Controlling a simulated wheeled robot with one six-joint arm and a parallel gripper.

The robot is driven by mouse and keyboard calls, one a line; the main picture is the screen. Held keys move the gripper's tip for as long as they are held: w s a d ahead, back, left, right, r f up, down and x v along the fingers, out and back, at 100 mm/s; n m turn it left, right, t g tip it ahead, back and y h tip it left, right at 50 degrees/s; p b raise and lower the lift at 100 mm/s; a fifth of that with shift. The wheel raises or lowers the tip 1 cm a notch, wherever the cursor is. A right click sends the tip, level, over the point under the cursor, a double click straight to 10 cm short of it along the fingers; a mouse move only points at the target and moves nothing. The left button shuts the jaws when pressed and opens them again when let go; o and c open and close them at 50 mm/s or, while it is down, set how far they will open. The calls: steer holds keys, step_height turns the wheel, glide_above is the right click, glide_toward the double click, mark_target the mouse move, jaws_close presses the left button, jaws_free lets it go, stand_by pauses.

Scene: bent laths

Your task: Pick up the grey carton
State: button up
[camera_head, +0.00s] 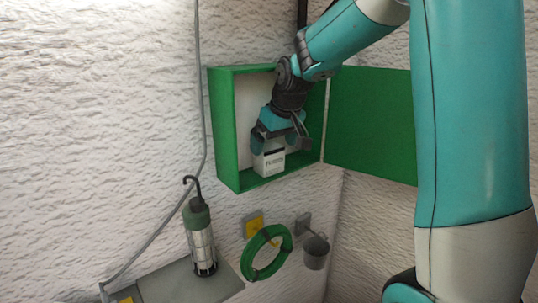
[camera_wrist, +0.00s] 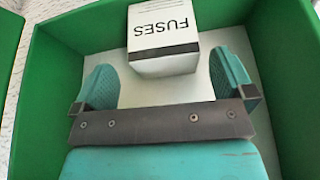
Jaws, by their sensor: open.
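A pale grey-white carton (camera_head: 269,161) stands inside the open green wall box, on its floor. In the wrist view the carton (camera_wrist: 162,35) shows the word FUSES upside down and a dark stripe. No other carton is in view. My gripper (camera_head: 279,141) is inside the box at the carton, its jaws open. In the wrist view the gripper's two teal fingers (camera_wrist: 164,72) are to the left and right of the carton's near end, with a gap on each side. The carton's far end is cut off there, and my gripper hides its upper part in the head view.
The green box (camera_head: 226,130) has close side walls, and its door (camera_head: 368,122) is swung open to the right. Below are a lamp-like cylinder (camera_head: 201,247) on a grey shelf (camera_head: 190,284), a green hose coil (camera_head: 248,264) and a small grey bucket (camera_head: 315,254).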

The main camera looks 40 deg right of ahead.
mark_target(271, 147)
steer(key=x, duration=0.1)
steer(key=p+x, duration=0.1)
steer(key=x, duration=0.1)
steer(key=p+x, duration=0.1)
steer(key=x, duration=0.1)
steer(key=shift+s+a, duration=0.1)
steer(key=shift+a, duration=0.15)
steer(key=c, duration=1)
steer(key=shift+c, duration=0.2)
